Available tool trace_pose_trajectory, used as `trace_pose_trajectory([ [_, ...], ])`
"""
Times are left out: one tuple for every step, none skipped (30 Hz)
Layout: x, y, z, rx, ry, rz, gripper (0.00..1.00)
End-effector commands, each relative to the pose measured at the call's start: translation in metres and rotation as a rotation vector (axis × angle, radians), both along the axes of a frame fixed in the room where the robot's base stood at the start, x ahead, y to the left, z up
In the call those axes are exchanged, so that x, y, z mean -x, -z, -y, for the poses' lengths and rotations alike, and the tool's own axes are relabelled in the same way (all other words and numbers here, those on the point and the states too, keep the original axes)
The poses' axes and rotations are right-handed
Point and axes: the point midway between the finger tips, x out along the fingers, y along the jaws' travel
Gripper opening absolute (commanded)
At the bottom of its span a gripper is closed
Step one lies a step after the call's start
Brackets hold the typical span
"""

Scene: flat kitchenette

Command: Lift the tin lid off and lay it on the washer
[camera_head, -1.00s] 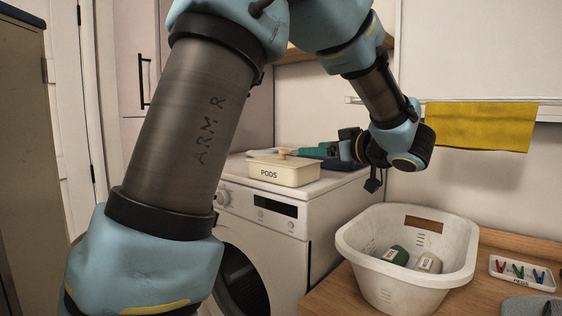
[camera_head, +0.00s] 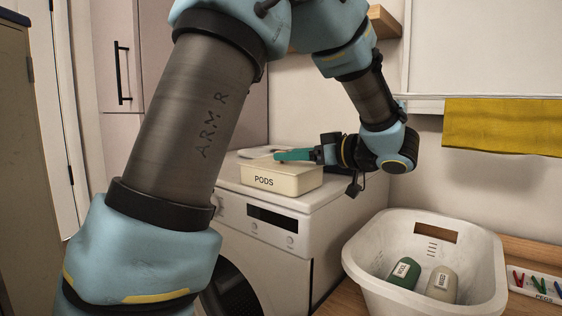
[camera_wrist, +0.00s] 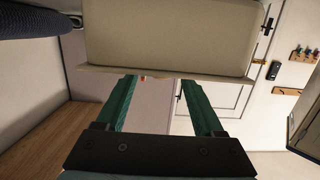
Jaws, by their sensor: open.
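The cream tin (camera_head: 264,181) marked PODS stands upright on top of the white washer (camera_head: 232,219). Its lid (camera_head: 262,165) is on it. In the head view my gripper (camera_head: 280,155) reaches in from the right, with its green fingers level just over the lid; the lid's knob is hidden behind them. In the wrist view the tin (camera_wrist: 170,35) fills the top, upside down, with the lid's edge below it.
A pale flat thing (camera_head: 255,152) lies behind the tin, partly hidden. A white basket (camera_head: 372,262) with a green and a beige bottle stands right of the washer on the wooden counter. A peg tray (camera_head: 535,285) is beyond it. A yellow cloth (camera_head: 505,126) hangs on the wall.

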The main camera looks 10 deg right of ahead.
Motion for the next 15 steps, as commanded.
trace_pose_trajectory([
  [-0.005,-0.003,-0.008,-0.003,-0.004,-0.003,0.69],
  [-0.008,-0.003,-0.012,-0.003,-0.004,-0.003,0.69],
  [-0.012,-0.002,-0.016,-0.002,-0.004,-0.002,0.69],
  [-0.015,0.0,-0.018,-0.002,-0.003,-0.002,0.69],
  [-0.018,0.001,-0.021,-0.002,-0.003,-0.002,0.69],
  [-0.02,0.002,-0.023,-0.001,-0.003,-0.001,0.69],
  [-0.022,0.003,-0.025,-0.001,-0.002,-0.001,0.69],
  [-0.023,0.003,-0.026,-0.001,-0.001,-0.001,0.69],
  [-0.025,0.004,-0.027,0.0,-0.001,0.0,0.69],
  [-0.025,0.005,-0.027,0.0,-0.001,0.0,0.69],
  [-0.025,0.005,-0.028,0.0,0.0,0.0,0.69],
  [-0.025,0.005,-0.028,0.0,0.0,0.0,0.69],
  [-0.025,0.005,-0.028,0.0,0.0,0.0,0.69],
  [-0.025,0.005,-0.027,0.0,0.0,0.0,0.69],
  [-0.025,0.005,-0.027,0.0,0.0,0.0,0.69],
])
